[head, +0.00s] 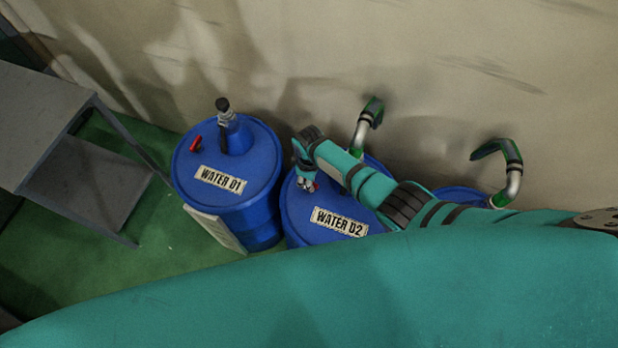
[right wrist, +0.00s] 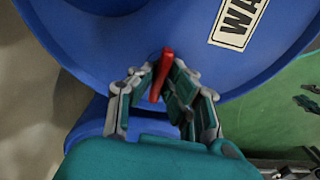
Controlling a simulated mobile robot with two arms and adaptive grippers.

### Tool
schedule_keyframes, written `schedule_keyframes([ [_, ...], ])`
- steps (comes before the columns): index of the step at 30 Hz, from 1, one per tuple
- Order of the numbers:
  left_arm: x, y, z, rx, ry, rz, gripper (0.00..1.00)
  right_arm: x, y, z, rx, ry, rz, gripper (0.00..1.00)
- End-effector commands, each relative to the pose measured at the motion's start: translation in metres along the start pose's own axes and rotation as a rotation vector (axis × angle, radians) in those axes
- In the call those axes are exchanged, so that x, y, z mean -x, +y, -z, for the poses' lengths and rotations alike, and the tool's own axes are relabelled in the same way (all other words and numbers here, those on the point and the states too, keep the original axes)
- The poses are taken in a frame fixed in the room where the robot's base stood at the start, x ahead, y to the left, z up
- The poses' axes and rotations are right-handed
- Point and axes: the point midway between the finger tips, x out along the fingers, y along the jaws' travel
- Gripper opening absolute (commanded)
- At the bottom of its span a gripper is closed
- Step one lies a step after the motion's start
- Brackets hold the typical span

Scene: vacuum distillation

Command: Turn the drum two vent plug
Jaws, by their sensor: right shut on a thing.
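The blue drum two (head: 293,215) carries a "WATER 02" label (head: 340,221) on its lid. My right arm reaches over it from the right, and my right gripper (head: 307,184) is down at the left part of the lid. In the right wrist view, the drum two lid (right wrist: 110,50) shows the red vent plug (right wrist: 164,68), a narrow upright-looking bar. The fingers of my right gripper (right wrist: 155,84) are closed around the plug from both sides. In the head view, only a bit of red shows at the fingertips.
The blue drum "WATER 01" (head: 255,195) stands to the left, with a red plug (head: 196,144) and a fitting (head: 227,120) on top. Another blue drum (head: 459,195) is partly hidden behind my arm. Curved pipes (head: 361,130) rise near the wall. A grey table (head: 38,125) stands far left.

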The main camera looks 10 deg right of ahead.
Motion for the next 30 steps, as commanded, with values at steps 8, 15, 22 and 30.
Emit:
schedule_keyframes([
  [8, 0.01, 0.0, 0.0, 0.0, -0.001, 0.0, 0.35, 0.002, 0.0, 0.0, -0.263, 0.0, 0.001, 0.0],
  [15, 0.016, 0.0, 0.001, -0.001, -0.002, 0.0, 0.35, 0.002, 0.0, 0.0, -0.491, 0.0, 0.001, 0.0],
  [22, 0.02, 0.0, 0.001, -0.001, -0.002, 0.0, 0.35, 0.002, 0.0, 0.001, -0.709, 0.002, 0.0, 0.0],
  [30, 0.024, 0.0, 0.001, -0.001, -0.003, 0.0, 0.35, 0.001, 0.0, 0.001, -0.965, 0.001, 0.001, 0.0],
])
